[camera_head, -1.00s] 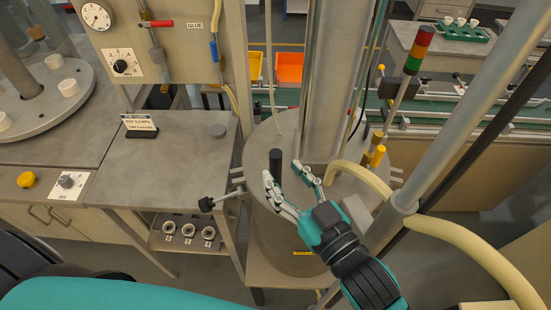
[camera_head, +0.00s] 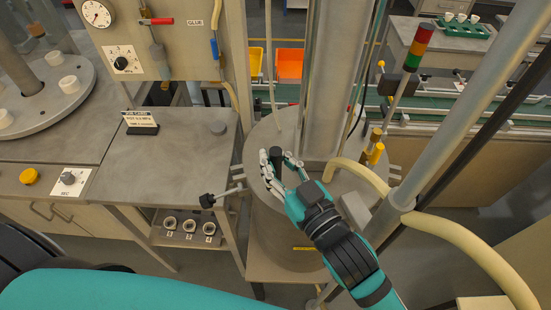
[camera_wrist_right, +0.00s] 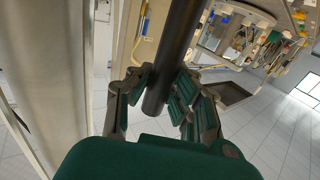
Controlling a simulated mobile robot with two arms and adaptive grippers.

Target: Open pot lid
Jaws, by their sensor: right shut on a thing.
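The pot (camera_head: 279,228) is a large grey metal cylinder right of centre in the head view, with a flat lid (camera_head: 262,138) on top. A black upright handle (camera_head: 276,153) stands on the lid. My right gripper (camera_head: 276,167) is shut around this handle, with a finger on either side. In the right wrist view the dark handle (camera_wrist_right: 172,60) runs between the fingers of my right gripper (camera_wrist_right: 160,98). The lid lies flat on the pot. A side lever with a black knob (camera_head: 207,201) sticks out on the pot's left. My left gripper is not in view.
A thick metal column (camera_head: 325,80) rises behind the handle. A beige hose (camera_head: 455,235) and a slanted grey pole (camera_head: 440,130) stand to the right. A signal light (camera_head: 419,48) is behind. The left worktop (camera_head: 180,160) is mostly clear.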

